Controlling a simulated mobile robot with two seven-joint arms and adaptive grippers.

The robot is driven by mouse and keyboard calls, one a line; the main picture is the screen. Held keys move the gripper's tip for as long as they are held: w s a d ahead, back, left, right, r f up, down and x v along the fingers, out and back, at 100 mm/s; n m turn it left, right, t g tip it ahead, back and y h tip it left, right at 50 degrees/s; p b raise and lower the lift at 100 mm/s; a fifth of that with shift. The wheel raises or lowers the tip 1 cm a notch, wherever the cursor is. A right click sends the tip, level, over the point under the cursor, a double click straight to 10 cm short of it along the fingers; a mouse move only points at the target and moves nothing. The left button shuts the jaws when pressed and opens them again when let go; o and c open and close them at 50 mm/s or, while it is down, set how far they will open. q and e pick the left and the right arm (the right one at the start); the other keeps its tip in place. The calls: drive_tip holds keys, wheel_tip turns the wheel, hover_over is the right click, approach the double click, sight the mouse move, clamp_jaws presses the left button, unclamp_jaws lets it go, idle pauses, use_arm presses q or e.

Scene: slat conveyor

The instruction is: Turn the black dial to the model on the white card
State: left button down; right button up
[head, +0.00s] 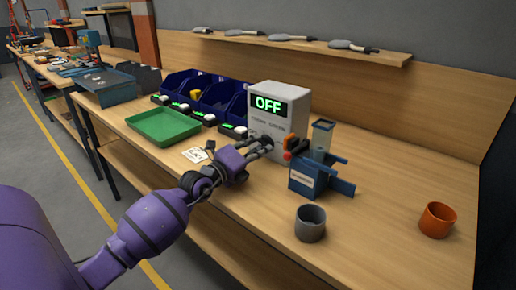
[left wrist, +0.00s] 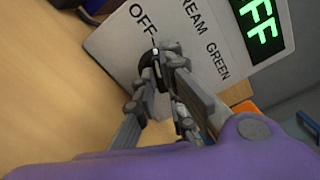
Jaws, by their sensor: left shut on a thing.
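The light grey control box (head: 283,101) stands on the bench with a green OFF on its black display (head: 269,104). The black dial (left wrist: 148,74) is on its front face, mostly hidden by my fingers. Its white mark points towards the printed OFF label in the left wrist view; CREAM and GREEN labels are also printed on the panel. My left gripper (head: 264,144) is shut on the dial. The white card (head: 195,154) lies flat on the bench, left of my gripper; its dark marks are too small to read. My right gripper is not in view.
A blue device (head: 309,181) with an orange knob stands close right of the box. A grey cup (head: 310,223) and an orange cup (head: 437,220) stand farther right. A green tray (head: 164,126) and blue bins (head: 213,98) are to the left.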

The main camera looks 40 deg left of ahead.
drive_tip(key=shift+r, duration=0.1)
use_arm(q)
drive_tip(key=m+p, duration=0.1)
drive_tip(key=m, duration=0.3)
drive_tip(key=shift+r, duration=0.1)
drive_tip(key=m+p, duration=0.1)
drive_tip(key=m, duration=0.2)
drive_tip(key=shift+m, duration=1)
drive_tip(key=m, duration=0.2)
drive_tip(key=shift+m+p, duration=0.4)
drive_tip(key=m, duration=0.2)
drive_tip(key=shift+m, duration=0.4)
drive_tip(key=m+p, duration=0.1)
drive_tip(key=m, duration=0.5)
drive_tip(key=shift+d, duration=0.1)
drive_tip(key=m, duration=0.6)
drive_tip(key=shift+p, duration=0.3)
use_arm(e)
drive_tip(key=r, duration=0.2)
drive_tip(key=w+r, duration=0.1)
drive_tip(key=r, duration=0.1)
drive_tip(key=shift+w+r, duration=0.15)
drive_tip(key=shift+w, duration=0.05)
